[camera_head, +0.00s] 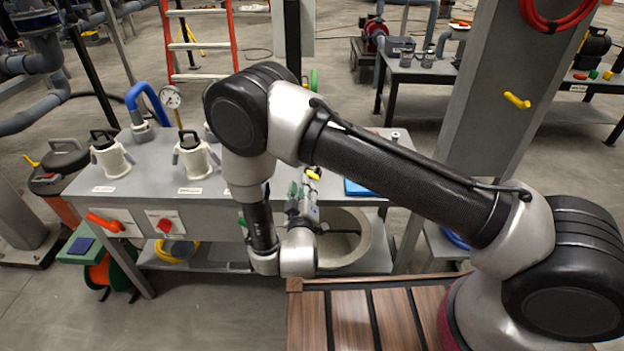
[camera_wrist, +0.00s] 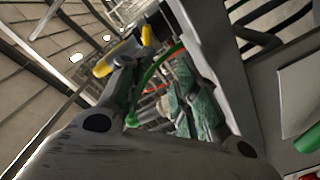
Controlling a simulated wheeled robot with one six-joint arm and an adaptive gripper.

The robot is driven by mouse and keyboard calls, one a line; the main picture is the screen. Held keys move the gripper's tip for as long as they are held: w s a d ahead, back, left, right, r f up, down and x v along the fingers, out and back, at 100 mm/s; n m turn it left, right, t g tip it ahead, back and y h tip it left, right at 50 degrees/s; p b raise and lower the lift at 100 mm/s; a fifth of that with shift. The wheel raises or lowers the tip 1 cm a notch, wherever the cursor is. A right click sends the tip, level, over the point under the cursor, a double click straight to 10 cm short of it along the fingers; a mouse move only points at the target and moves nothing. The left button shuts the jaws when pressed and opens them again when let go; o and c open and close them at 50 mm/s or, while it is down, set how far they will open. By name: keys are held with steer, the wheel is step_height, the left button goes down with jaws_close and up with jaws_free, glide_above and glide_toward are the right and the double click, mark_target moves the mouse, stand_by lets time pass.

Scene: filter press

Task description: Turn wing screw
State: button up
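A small yellow piece (camera_head: 313,174) shows just beyond my gripper (camera_head: 303,205) in the head view; it may be the wing screw, but its shape is too small to tell. In the wrist view a yellow piece (camera_wrist: 122,54) with a grey end lies at the upper left, close to the far end of a grey finger-like link. I cannot tell whether they touch. My gripper points away from the head camera over the grey bench, partly hidden by my own arm. Its fingertips are not clearly seen, and I see nothing surely held.
The grey bench (camera_head: 150,180) carries pump-like fittings (camera_head: 194,155), a gauge (camera_head: 171,97) and a blue hose (camera_head: 147,100). Its front has an orange handle (camera_head: 104,222) and a red knob (camera_head: 165,225). A grey column (camera_head: 510,90) with a yellow handle (camera_head: 517,100) stands at right.

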steer(key=shift+s+a, duration=0.1)
steer(key=shift+s, duration=2.25)
step_height(320, 180, up, 10)
